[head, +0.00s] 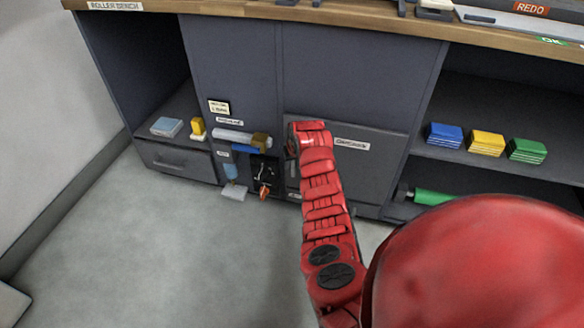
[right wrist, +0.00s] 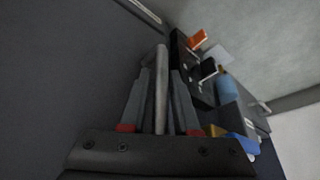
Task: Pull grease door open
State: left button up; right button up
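The grey door panel (head: 375,172) is in the lower middle of the bench front in the head view. A small white label sits at its top edge, its text too blurred to read surely. The panel looks closed. My right arm reaches down to the panel's left side and hides part of it. In the right wrist view a pale bar handle (right wrist: 161,82) stands between the two fingers of my right gripper (right wrist: 160,85). The fingers are apart, with a gap seen on each side of the bar. My left gripper is not in view.
Left of the panel are a roller (head: 230,136), a small tool niche (head: 264,175) and a closed drawer (head: 178,160). Blue, yellow (head: 486,143) and green blocks sit on the right shelf, above a green roller (head: 432,197).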

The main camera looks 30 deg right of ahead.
jog(key=shift+f, duration=0.15)
grip_shut()
dwell(1.4)
